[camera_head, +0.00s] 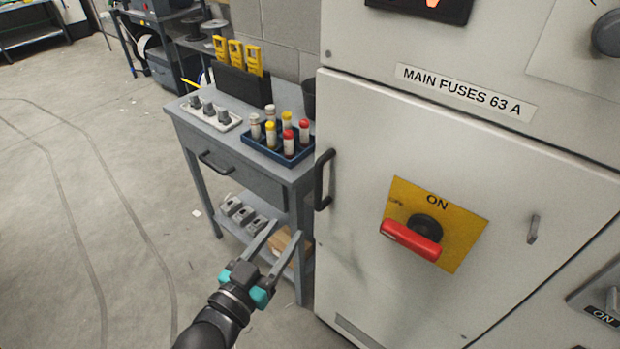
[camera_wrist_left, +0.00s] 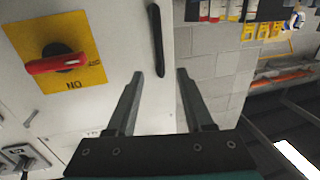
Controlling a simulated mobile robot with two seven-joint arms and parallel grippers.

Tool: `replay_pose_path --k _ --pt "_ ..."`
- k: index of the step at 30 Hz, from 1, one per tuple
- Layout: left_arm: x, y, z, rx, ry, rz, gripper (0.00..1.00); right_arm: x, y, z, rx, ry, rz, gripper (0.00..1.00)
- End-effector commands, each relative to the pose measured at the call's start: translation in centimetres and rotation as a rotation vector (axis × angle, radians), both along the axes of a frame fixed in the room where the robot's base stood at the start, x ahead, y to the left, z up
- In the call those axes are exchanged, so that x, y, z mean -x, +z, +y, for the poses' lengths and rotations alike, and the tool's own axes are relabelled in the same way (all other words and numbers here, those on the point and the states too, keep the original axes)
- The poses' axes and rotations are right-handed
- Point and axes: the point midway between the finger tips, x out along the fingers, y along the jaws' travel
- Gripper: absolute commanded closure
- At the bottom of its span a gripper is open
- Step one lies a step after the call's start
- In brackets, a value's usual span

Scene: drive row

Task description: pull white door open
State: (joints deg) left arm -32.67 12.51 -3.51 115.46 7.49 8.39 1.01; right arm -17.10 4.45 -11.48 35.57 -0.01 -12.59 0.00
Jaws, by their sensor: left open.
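The white door (camera_head: 365,125) of the cabinet appears shut in the head view. It carries a black vertical bar handle (camera_head: 320,180) near its left edge and a red rotary switch (camera_head: 410,240) on a yellow plate marked ON. My left gripper (camera_head: 285,230) is open and empty, below and left of the handle, with the fingers pointing up in the picture. In the left wrist view, which is upside down, the handle (camera_wrist_left: 156,40) lies beyond the open fingertips (camera_wrist_left: 160,74), apart from them. The white door (camera_wrist_left: 115,50) fills the left there. My right gripper is not in view.
A grey side table (camera_head: 245,165) stands close left of the cabinet, with a blue tray (camera_head: 262,150) of red, yellow and white-topped cylinders and yellow tools. Its lower shelf is behind my left gripper. The floor (camera_head: 100,230) to the left is open.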

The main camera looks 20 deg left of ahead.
Motion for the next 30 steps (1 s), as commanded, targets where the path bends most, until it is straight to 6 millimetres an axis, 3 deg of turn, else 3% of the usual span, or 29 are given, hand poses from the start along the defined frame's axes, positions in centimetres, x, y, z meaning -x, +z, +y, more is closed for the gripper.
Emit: replay_pose_path --k 7,24,30 --pt "-3.2 0.0 -0.5 0.001 0.000 -0.002 0.48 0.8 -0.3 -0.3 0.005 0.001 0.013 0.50" --pt "-12.0 -0.1 -1.9 0.001 0.000 0.000 0.48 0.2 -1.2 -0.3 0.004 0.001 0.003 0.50" --pt "-13.9 -0.2 -2.2 0.001 0.000 0.002 0.48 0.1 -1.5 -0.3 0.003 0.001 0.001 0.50"
